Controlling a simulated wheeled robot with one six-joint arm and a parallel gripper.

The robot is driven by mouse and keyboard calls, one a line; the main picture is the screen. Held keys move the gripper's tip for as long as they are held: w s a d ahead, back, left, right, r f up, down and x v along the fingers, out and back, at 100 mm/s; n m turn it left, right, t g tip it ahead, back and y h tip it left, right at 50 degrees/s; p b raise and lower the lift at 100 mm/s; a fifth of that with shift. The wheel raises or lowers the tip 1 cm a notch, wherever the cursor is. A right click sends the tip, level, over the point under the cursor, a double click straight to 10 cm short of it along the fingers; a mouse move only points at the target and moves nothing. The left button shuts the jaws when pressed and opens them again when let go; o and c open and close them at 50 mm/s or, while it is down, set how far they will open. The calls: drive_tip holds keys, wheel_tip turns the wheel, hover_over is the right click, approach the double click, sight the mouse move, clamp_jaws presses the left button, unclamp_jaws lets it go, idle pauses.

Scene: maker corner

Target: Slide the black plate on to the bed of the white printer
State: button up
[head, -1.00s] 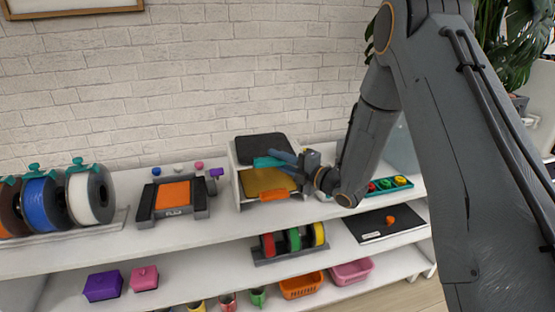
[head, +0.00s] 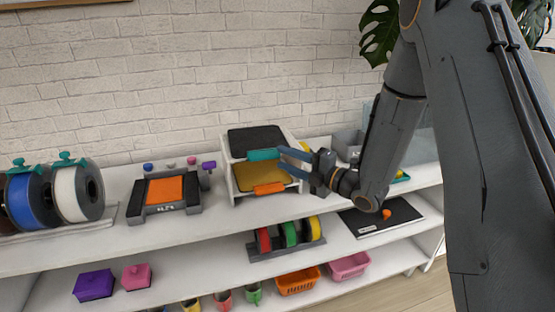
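The black plate (head: 255,139) lies on the upper level of a white two-level rack (head: 228,180) on the top shelf. A teal tab (head: 264,154) is at its front edge. A gold plate (head: 258,175) with an orange tab (head: 269,188) lies on the level below. My gripper (head: 283,159) is at the right end of the teal tab, its blue fingers spread apart and nothing seen between them. I cannot tell whether a finger touches the tab. No white printer can be clearly made out; my arm hides part of the shelf at the right.
Left of the rack is a dark device with an orange plate (head: 165,190), then filament spools (head: 75,193). A grey bin (head: 347,142) and a clear panel (head: 412,145) stand behind my arm. A dark flat slab (head: 395,213) lies on the shelf below.

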drive_tip(key=shift+s+d, duration=0.45)
drive_tip(key=shift+d, duration=0.05)
drive_tip(key=s+d+f+m+g+h, duration=0.1)
drive_tip(key=s+d+f+m+h, duration=0.1)
drive_tip(key=d+m+h, duration=0.5)
drive_tip(key=s+d+f+m+g+h, duration=0.25)
drive_tip(key=d+m+h, duration=0.25)
drive_tip(key=m, duration=0.3)
drive_tip(key=s+d+m+g+h, duration=0.1)
drive_tip(key=s+m+g, duration=0.6)
drive_tip(key=s+m, duration=0.6)
drive_tip(key=s, duration=1)
drive_tip(key=shift+s+d+f+h, duration=0.25)
drive_tip(key=shift+s+d+h, duration=0.1)
drive_tip(key=shift+d+h, duration=0.05)
drive_tip(key=shift+g, duration=0.25)
drive_tip(key=shift+c, duration=0.4)
